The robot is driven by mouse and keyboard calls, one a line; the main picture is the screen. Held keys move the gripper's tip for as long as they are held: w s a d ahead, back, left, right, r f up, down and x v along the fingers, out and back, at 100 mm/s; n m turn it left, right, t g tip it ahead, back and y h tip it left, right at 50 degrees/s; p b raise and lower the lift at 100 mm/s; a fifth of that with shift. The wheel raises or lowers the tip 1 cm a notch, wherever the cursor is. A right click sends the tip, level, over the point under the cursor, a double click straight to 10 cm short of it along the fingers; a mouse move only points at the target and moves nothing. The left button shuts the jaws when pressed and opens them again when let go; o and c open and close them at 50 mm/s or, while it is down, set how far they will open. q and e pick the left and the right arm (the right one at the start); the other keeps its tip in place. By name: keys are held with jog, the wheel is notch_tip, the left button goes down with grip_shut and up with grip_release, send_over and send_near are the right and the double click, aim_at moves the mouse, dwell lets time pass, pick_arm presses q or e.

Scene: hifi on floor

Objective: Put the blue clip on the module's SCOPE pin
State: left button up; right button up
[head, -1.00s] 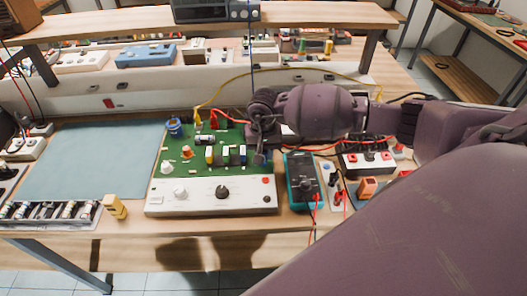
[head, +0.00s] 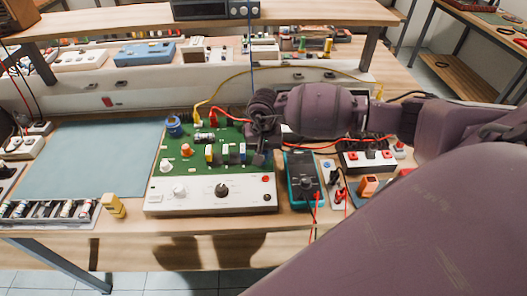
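The module is a green circuit board (head: 180,155) with a white front panel (head: 210,196), carrying knobs and several coloured parts. My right gripper (head: 259,152) comes in from the right and points down at the board's right edge. A thin blue lead (head: 251,50) runs down from the shelf and disappears behind this gripper. The blue clip itself is not distinguishable, and the gripper hides the spot beneath it. I cannot make out the SCOPE pin or whether the fingers are closed. My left gripper is not in view.
Yellow and red clips (head: 205,119) stand at the board's back edge. A teal multimeter (head: 303,180) is close on the right, with a power strip (head: 367,160) beyond. A blue-grey mat (head: 90,160) on the left is clear. A shelf (head: 200,22) spans the back.

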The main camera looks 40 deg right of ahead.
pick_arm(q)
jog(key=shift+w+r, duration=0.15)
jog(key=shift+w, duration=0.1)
pick_arm(e)
jog(key=o, duration=0.9)
notch_tip(320, 180, up, 10)
jog(key=shift+r, duration=0.1)
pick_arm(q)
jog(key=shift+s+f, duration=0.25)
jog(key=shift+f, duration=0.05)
pick_arm(e)
jog(key=shift+r, duration=0.35)
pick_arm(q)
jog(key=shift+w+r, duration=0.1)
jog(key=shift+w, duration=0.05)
